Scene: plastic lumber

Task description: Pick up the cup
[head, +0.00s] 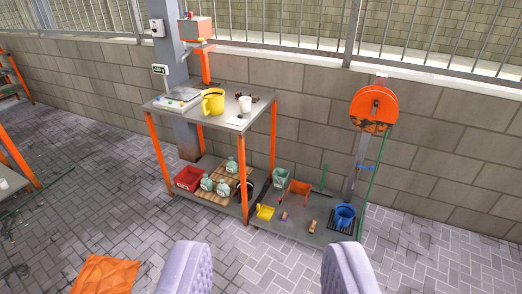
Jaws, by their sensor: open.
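A small white cup (245,103) stands upright on the grey top of a workbench (168,106) with orange legs. It is right of a larger yellow jug (213,101); a little gap shows between them. Another small white cup-like thing (3,184) is partly visible on a surface at the left edge. My gripper (266,266) shows as two pale lavender fingers at the bottom, wide apart with nothing between them. It is well short of the bench and lower in the picture than the cups.
A scale (182,94) and small dark items share the bench top. Its lower shelf holds a red crate (188,178) and several bottles. A blue bucket (344,216), green bucket (281,177) and yellow bin (265,212) stand right. An orange cloth (105,275) lies on the paving. Open paving lies in front.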

